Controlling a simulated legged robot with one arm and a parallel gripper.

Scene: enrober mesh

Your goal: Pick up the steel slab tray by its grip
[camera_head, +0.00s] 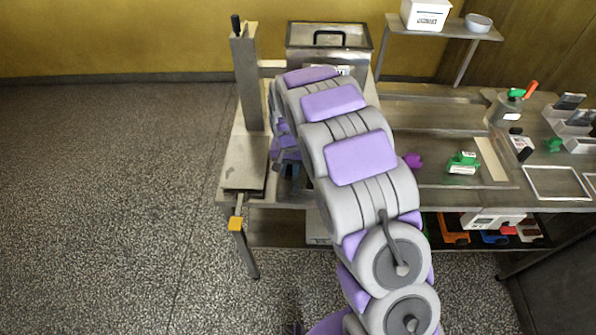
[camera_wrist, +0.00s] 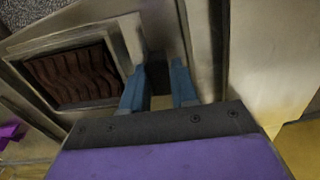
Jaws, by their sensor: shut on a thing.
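In the wrist view, a steel slab tray (camera_wrist: 112,47) with a pale metal rim frames a dark brown, wavy slab on the left. My gripper (camera_wrist: 160,88) has two blue fingers beside the tray's right side. They are set a little apart and shut on the tray's grip, which is mostly hidden between and beyond them. In the head view my arm reaches over the bench and covers my gripper and most of the tray area.
A steel column stand (camera_head: 247,85) is left of my arm, and a lidded steel tank (camera_head: 330,50) stands behind it. The bench right of my arm holds a purple piece (camera_head: 412,160), a green item (camera_head: 463,163) and a bottle (camera_head: 507,107). Open floor lies left.

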